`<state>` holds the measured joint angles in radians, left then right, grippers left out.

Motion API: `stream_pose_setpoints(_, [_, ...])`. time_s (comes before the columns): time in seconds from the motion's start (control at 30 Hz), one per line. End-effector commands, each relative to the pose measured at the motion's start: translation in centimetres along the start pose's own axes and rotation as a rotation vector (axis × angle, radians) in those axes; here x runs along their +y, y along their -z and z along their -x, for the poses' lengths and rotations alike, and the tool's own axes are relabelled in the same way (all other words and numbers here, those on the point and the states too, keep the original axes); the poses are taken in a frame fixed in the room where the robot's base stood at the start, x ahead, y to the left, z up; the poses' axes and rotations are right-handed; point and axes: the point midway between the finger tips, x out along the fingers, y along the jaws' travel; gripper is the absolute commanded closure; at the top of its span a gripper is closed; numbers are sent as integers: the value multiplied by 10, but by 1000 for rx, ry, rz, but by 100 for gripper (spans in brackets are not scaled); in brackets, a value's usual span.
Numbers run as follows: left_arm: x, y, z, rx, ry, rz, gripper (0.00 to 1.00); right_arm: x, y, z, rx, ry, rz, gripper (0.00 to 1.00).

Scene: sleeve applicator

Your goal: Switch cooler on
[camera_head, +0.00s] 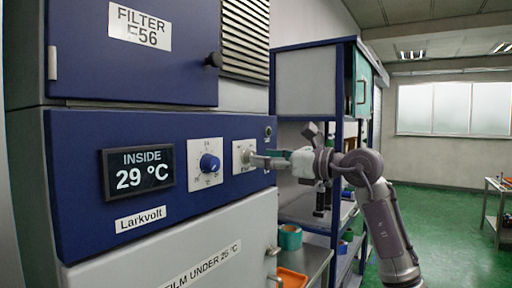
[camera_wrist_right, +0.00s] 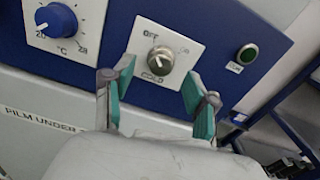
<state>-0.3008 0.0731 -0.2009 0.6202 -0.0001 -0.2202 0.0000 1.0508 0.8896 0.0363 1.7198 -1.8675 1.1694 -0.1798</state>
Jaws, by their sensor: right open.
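The cooler is a blue and white cabinet marked Larkvolt (camera_head: 140,219), and its display (camera_head: 138,168) reads INSIDE 29 °C. A small metal rotary switch (camera_wrist_right: 160,60) sits on a white plate with OFF at its upper left and COLD below; which mark it points to is unclear. My right gripper (camera_wrist_right: 159,77) is open, its teal fingers on either side of the switch, with gaps visible and no clear contact. In the head view my right gripper (camera_head: 254,160) reaches the panel from the right and partly covers the switch plate (camera_head: 241,148). My left gripper is out of view.
A blue temperature dial (camera_head: 209,163) is left of the switch. A green button (camera_wrist_right: 247,54) is to its right. A protruding dark knob (camera_head: 213,60) is on the FILTER door above.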

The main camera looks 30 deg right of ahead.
Motion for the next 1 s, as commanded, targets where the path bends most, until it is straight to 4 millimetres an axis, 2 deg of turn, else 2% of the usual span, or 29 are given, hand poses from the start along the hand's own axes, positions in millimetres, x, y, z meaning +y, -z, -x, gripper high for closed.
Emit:
stream_pose_setpoints(0.03, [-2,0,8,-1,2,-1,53,0,-4,-8,-1,-2,-2,43])
stream_pose_setpoints(0.2, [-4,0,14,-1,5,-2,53,0,-2,-26,-1,-1,-1,43])
stream_pose_setpoints(0.57, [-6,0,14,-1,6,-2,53,0,0,-30,-1,0,0,43])
stream_pose_setpoints(0.9, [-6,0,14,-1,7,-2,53,0,0,-30,-1,0,0,98])
stream_pose_setpoints(1.0, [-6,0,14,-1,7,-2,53,0,0,-30,-1,0,-1,100])
